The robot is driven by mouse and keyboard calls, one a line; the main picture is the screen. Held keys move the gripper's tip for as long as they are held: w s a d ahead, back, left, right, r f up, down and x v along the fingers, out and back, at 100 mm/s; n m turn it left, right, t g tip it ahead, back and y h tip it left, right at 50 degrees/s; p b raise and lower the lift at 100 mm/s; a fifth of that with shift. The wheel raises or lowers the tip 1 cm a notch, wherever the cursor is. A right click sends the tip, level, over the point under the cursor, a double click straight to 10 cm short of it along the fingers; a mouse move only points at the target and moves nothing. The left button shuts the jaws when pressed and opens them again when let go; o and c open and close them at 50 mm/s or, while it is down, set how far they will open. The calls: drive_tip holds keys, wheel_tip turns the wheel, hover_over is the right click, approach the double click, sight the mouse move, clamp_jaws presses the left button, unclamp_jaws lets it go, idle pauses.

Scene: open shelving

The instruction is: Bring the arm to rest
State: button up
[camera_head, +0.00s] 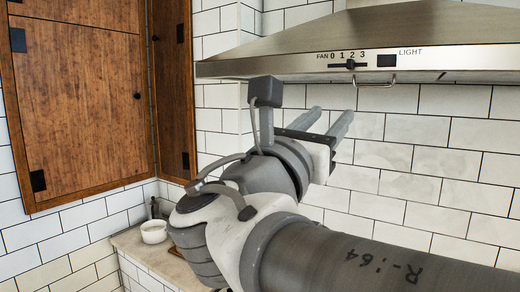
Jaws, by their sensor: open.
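My gripper (328,121) is in the upper middle of the head view, at the end of my raised arm. Its two grey fingers point up and to the right, apart from each other, and nothing shows between them. It is in front of the white tiled wall and below the range hood. My arm reaches in from the lower right and bends at the wrist. It hides part of the counter and the wall behind it.
A steel range hood (430,45) hangs above and behind my gripper. Wooden cabinets (80,90) are on the left. A white bowl (154,232) and a small dark bottle (155,208) stand on the counter (135,245) at lower left. Tiled wall (440,160) fills the right.

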drive_tip(key=s+d+f+m+g+y, duration=0.25)
drive_tip(key=d+f+m+g, duration=0.35)
drive_tip(key=f, duration=0.5)
drive_tip(key=s+d+f+m+g+y, duration=0.2)
drive_tip(key=s+d+f+m+g, duration=0.4)
drive_tip(key=f, duration=0.5)
drive_tip(key=s+a+f+m+y, duration=0.3)
drive_tip(key=a+f+m+y, duration=0.4)
drive_tip(key=m, duration=0.9)
drive_tip(key=shift+s+a+f+y, duration=0.15)
drive_tip(key=shift+a+f+y, duration=0.35)
drive_tip(key=shift+f, duration=1.05)
drive_tip(key=shift+d, duration=0.25)
